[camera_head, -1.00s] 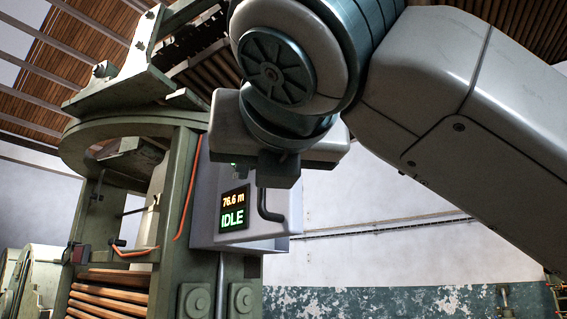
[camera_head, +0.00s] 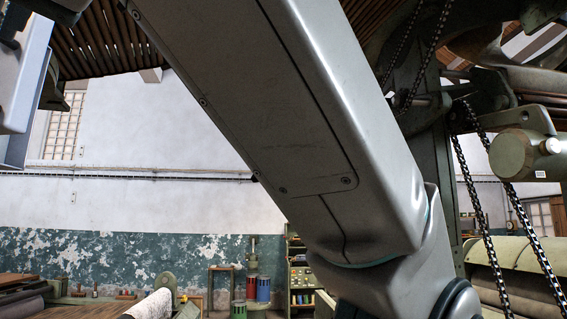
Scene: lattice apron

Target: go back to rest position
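A large grey link of my own arm crosses the head view diagonally, from the top left down to a joint at the lower right. Neither of my grippers can be made out. The arm link hides much of the middle of the room.
Hanging chains (camera_head: 478,205) and a green machine frame (camera_head: 430,165) stand close on the right. A pale box (camera_head: 22,85) is cut off at the left edge. Far back are a shelf (camera_head: 301,275), red and blue drums (camera_head: 263,290) and a white roll (camera_head: 150,305) at a low bench.

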